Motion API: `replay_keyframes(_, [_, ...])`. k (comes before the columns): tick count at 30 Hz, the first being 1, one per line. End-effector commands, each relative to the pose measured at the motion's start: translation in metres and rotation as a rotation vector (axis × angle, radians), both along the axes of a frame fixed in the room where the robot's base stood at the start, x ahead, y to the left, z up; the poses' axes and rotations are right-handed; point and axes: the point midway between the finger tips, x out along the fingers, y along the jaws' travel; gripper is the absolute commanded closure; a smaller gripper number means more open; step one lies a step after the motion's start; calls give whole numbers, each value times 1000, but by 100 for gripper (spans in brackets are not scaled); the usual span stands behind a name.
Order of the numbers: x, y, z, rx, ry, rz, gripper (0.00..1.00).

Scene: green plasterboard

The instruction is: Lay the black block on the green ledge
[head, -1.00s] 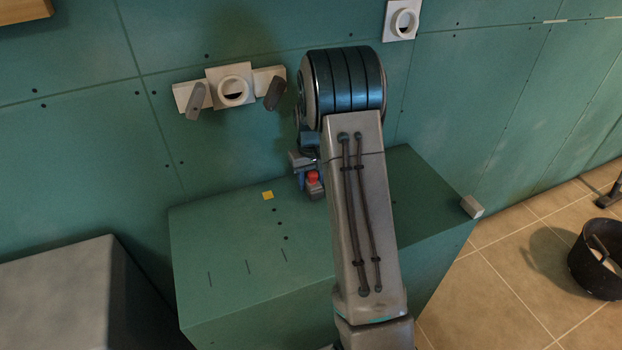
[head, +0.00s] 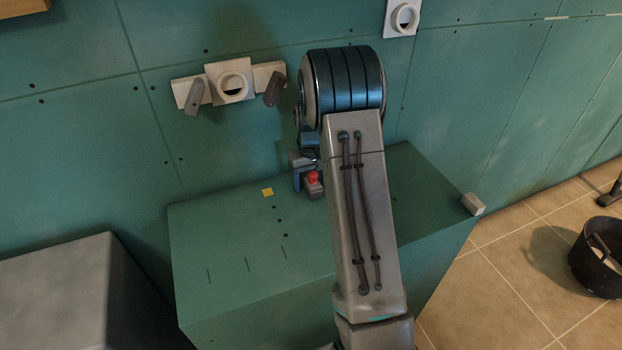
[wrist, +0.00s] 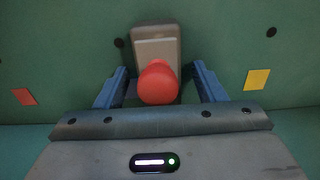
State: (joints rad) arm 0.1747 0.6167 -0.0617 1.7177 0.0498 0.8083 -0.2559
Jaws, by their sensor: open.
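The green ledge (head: 225,235) is the box-shaped top against the green wall. A dark grey block with a paler plate and a round red knob (head: 313,186) stands on it, partly hidden by my arm. In the wrist view the block (wrist: 171,34) shows beyond the fingers, with the red knob (wrist: 157,83) between them. My gripper (wrist: 160,76) is open, one blue finger on each side of the knob, with gaps to both. In the head view my gripper (head: 301,178) is low at the ledge's back. I see no other block that is clearly black.
A yellow square (head: 267,192) marks the ledge, and a red one (wrist: 24,97) shows in the wrist view. White wall fittings (head: 231,82) are above. A small pale block (head: 473,204) is at the ledge's right corner. The ledge's front left is clear.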

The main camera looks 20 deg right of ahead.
Motion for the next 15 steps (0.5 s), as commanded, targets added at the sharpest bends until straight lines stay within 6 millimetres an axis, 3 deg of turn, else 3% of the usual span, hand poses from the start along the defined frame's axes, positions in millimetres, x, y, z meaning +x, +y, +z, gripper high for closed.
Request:
replay_keyframes(7, [1, 0, 17, -1, -3, 0, 37])
replay_keyframes(15, [1, 0, 78, -2, -5, 0, 37])
